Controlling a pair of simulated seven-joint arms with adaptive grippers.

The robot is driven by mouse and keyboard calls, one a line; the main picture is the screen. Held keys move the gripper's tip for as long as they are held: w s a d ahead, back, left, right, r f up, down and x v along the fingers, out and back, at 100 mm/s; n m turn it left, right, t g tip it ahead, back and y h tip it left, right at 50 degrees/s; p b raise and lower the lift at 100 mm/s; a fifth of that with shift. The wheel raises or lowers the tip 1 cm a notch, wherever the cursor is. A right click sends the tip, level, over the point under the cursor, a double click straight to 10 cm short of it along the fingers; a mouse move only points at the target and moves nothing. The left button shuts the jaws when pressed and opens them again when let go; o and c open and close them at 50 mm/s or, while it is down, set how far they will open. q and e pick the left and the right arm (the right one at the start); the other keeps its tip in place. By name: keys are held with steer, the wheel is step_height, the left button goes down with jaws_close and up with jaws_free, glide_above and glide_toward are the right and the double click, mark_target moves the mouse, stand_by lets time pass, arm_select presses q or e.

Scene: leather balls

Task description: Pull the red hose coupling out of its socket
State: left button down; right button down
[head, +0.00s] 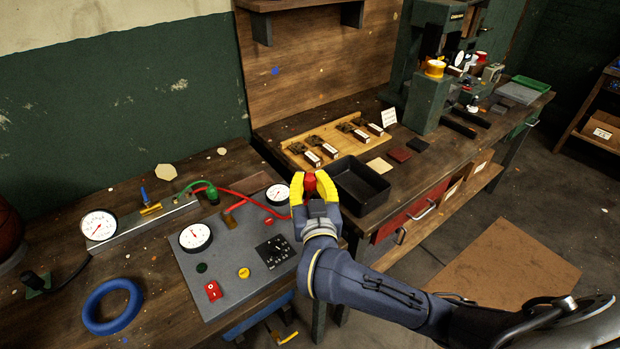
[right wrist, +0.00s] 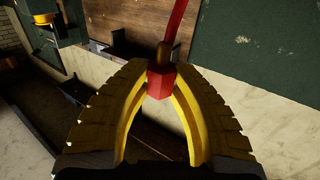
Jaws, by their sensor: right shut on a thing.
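My right gripper (head: 313,193), with yellow fingers, reaches in from the lower right over the right edge of the grey gauge panel (head: 215,262). It is shut on the red coupling (head: 310,183), which shows between its fingertips. In the right wrist view, the fingertips (right wrist: 161,84) close on the faceted red coupling (right wrist: 161,83). A brass fitting (right wrist: 163,54) and the red hose (right wrist: 181,22) extend beyond it. In the head view, the red hose (head: 252,201) curves across the panel towards the gripper. I cannot make out a socket at the coupling. My left gripper is not in view.
Pressure gauges (head: 195,237) and a black knob block (head: 275,251) are on the panel. A black tray (head: 358,186) stands close right of the gripper. A blue ring (head: 112,306) lies front left.

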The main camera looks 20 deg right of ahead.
steer(key=shift+f, duration=0.25)
step_height(320, 180, down, 7)
steer(key=shift+f, duration=0.15)
stand_by(1.9)
steer(key=shift+f, duration=0.5)
stand_by(0.5)
